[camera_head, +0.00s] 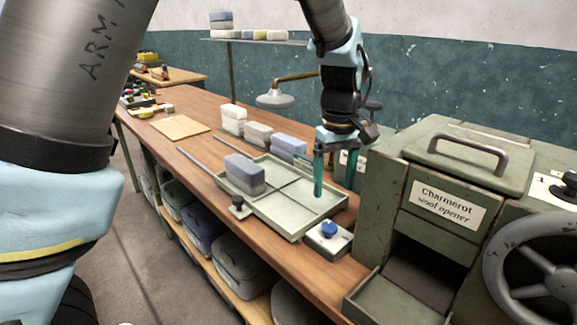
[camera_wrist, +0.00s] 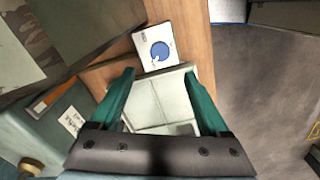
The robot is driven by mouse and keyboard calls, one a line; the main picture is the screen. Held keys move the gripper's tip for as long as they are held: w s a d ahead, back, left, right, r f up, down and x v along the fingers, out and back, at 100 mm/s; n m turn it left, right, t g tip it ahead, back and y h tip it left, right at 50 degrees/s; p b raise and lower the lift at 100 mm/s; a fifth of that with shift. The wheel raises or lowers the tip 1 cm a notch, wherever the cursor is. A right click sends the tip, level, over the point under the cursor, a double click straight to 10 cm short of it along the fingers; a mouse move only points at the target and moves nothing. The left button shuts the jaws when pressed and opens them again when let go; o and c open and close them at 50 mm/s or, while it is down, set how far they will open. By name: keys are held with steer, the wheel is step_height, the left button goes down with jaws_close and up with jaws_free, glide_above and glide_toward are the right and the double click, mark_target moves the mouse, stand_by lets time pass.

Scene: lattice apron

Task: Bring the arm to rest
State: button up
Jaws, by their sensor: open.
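My arm (camera_head: 345,75) reaches over the workbench from above. My gripper (camera_head: 320,175) points down with its teal fingers apart and nothing between them. It hangs above the right part of a pale green divided tray (camera_head: 300,222). In the wrist view my gripper (camera_wrist: 160,100) is open, with the tray (camera_wrist: 165,110) below and between the fingers. A blue-grey block (camera_head: 245,174) sits at the tray's left side. A blue-knobbed control box (camera_head: 328,235) stands at the tray's near right end and also shows in the wrist view (camera_wrist: 160,48).
A green wool opener machine (camera_head: 435,190) with a handwheel (camera_head: 535,270) stands close on the right. Several blocks (camera_head: 258,134) line the bench behind the tray. A wooden board (camera_head: 180,127) lies farther left, and a lamp (camera_head: 275,98) overhangs the bench. Bins (camera_head: 243,262) fill the lower shelf.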

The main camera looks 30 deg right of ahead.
steer(key=shift+w+a, duration=0.1)
steer(key=w+a, duration=0.6)
steer(key=a, duration=0.3)
steer(key=w+a, duration=0.6)
steer(key=a, duration=0.4)
steer(key=s+a+f, duration=0.1)
steer(key=a, duration=1)
steer(key=s+a+t, duration=0.1)
steer(key=a, duration=1)
steer(key=shift+s+a+f+t, duration=0.25)
steer(key=shift+s+f+t, duration=0.05)
steer(key=shift+s+f, duration=0.05)
